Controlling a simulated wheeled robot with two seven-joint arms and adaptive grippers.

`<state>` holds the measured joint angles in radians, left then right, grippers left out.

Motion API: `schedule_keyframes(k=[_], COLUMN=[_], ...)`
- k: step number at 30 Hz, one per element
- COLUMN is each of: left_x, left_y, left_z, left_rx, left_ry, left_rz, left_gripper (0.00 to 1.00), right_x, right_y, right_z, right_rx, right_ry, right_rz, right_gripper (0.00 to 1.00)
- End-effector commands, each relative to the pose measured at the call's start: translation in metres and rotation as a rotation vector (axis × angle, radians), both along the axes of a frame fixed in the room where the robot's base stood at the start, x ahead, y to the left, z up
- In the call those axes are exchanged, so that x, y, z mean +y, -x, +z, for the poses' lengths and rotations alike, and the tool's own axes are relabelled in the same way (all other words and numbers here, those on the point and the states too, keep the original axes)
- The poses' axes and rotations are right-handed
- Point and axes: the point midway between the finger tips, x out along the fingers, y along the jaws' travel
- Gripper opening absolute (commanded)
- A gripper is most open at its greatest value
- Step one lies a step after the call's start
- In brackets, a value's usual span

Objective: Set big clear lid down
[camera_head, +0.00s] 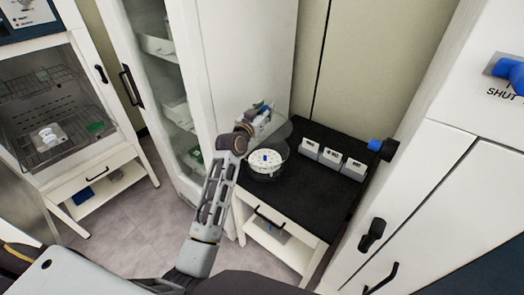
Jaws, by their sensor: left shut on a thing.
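The big clear lid (281,129) is a see-through dome, tilted, above the back left of the black-topped table. My left gripper (262,113) is shut on it; the fingertips are small and partly hidden by my own wrist. A round white dish (265,166) with dark dots and a blue knob stands on the table just below the lid. A clear rim shows around the dish. Whether the lid touches anything is too small to tell. My right gripper is not in view.
A tall white cabinet (245,60) stands close on the left, and white doors (430,190) with dark handles stand on the right.

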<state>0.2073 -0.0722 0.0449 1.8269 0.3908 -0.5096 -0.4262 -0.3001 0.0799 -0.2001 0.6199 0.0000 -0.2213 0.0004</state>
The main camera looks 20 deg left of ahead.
Motion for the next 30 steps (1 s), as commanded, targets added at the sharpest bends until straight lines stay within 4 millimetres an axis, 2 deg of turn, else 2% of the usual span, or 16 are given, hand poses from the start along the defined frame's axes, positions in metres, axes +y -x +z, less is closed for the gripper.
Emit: schedule_keyframes(k=[9, 14, 24, 30], left_x=[0.000, 0.000, 0.001, 0.001], left_y=[0.000, 0.000, 0.000, 0.000], left_z=[0.003, -0.002, -0.043, -0.059], left_rx=[-0.005, -0.004, -0.002, -0.004], left_ry=[0.000, 0.001, -0.001, 0.000], left_rz=[0.000, 0.000, 0.000, 0.001], left_gripper=[0.00, 0.00, 0.00, 0.00], right_x=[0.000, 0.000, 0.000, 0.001], right_y=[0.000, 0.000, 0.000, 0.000], right_z=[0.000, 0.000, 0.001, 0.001], right_rx=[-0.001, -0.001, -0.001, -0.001], right_ry=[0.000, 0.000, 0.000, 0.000], right_rz=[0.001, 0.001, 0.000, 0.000], right_gripper=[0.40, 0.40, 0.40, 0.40])
